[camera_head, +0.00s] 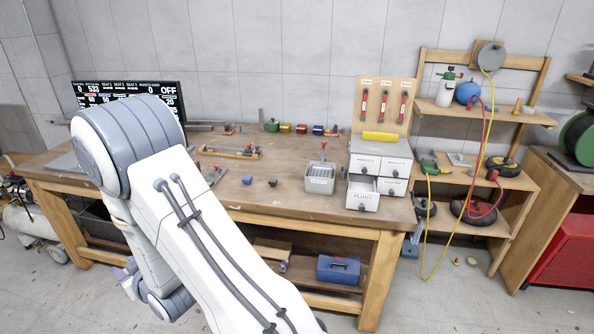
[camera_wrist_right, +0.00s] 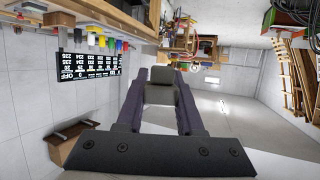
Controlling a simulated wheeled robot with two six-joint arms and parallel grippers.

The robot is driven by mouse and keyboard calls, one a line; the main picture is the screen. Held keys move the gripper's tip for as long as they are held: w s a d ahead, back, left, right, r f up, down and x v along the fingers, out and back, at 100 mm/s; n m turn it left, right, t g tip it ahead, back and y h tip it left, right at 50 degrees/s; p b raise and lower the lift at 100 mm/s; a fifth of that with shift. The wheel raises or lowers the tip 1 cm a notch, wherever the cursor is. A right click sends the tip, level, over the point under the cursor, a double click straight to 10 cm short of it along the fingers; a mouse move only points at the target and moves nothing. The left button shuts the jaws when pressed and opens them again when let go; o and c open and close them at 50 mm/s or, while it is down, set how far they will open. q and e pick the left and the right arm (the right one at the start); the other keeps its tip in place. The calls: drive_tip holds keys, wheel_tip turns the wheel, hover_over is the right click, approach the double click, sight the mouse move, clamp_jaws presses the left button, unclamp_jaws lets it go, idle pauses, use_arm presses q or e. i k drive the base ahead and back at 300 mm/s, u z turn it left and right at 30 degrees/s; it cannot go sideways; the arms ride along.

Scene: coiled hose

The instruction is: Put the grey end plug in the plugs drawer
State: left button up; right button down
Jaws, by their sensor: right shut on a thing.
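The grey end plug (camera_wrist_right: 160,87) is held between the two purple-grey fingers of my right gripper (camera_wrist_right: 162,92) in the right wrist view. In the head view my right arm folds over at the left, and part of my right gripper (camera_head: 126,273) shows low beside the bench; the plug cannot be made out there. The plugs drawer (camera_head: 362,201), labelled PLUGS, is the lower left drawer of a small grey cabinet (camera_head: 382,150) on the bench. It is pulled open, far to the right of the gripper. My left gripper is not in view.
The workbench (camera_head: 300,200) carries a grey bin (camera_head: 320,178), small dark fittings (camera_head: 247,180) and a row of coloured parts at the back. A monitor (camera_head: 128,93) stands at the left. A hose shelf (camera_head: 470,180) stands right of the bench. My arm covers the bench's left part.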

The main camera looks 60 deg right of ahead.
sight(247, 180)
drive_tip(key=z, duration=0.15)
drive_tip(key=i, duration=0.85)
drive_tip(key=z, duration=1.3)
drive_tip(key=i, duration=0.75)
drive_tip(key=z, duration=0.85)
